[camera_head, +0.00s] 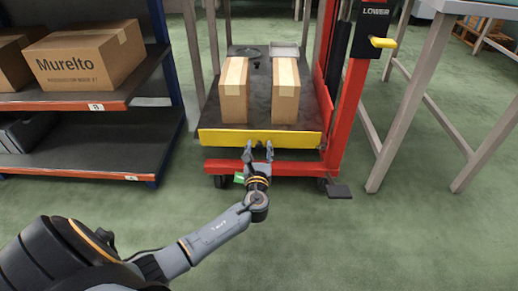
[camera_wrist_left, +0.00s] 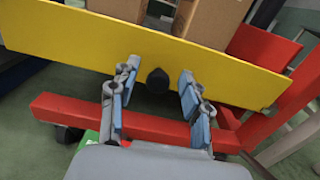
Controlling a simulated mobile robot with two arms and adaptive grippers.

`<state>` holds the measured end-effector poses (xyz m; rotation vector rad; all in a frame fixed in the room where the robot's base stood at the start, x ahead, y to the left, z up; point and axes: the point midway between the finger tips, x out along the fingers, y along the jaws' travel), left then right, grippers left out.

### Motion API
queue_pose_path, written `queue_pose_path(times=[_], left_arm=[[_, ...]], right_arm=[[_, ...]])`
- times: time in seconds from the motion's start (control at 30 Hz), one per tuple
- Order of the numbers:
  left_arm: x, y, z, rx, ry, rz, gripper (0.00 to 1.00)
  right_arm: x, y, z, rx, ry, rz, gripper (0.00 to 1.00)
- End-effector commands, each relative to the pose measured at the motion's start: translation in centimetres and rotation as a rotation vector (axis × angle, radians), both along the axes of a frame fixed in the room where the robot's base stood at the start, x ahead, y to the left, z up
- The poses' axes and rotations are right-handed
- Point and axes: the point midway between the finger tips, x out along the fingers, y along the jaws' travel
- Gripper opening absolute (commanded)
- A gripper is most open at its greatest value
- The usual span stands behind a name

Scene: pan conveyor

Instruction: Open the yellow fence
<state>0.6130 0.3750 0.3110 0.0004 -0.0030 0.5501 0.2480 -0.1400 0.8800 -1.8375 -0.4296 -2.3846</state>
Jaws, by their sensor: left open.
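The yellow fence (camera_head: 222,138) stands upright along the front edge of the lift platform in the head view. It fills the upper part of the left wrist view (camera_wrist_left: 80,35) as a tilted yellow panel. A dark round knob (camera_wrist_left: 158,80) sticks out near its middle. My left gripper (camera_head: 258,147) is open in front of the fence. In the left wrist view its two fingers (camera_wrist_left: 157,82) are spread on either side of the knob, with nothing visibly clamped. I cannot tell whether they touch the fence. My right gripper is not in view.
Two cardboard boxes (camera_head: 234,90) (camera_head: 286,92) stand on the dark platform (camera_head: 258,103) behind the fence. The red lift mast (camera_head: 347,110) is on the right, beside a grey table leg (camera_head: 405,110). A shelf (camera_head: 80,137) stands on the left. The green floor in front is clear.

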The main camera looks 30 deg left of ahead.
Motion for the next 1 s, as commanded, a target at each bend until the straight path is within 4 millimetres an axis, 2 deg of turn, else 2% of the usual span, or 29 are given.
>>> queue_pose_path(times=[0.17,0.63,0.8,1.0], left_arm=[[-0.9,-0.6,-0.2,-0.001,0.003,-0.002,0.47],[-8.7,-5.3,-0.2,-0.002,0.003,0.0,0.47],[-10.0,-6.1,-0.1,0.001,0.001,0.0,0.47],[-10.3,-6.3,0.0,0.0,0.0,0.001,0.47]], right_arm=[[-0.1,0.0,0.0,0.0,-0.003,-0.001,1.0],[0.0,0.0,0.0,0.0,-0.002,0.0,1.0],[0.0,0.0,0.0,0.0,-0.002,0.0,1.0],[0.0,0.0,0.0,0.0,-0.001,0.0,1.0]])
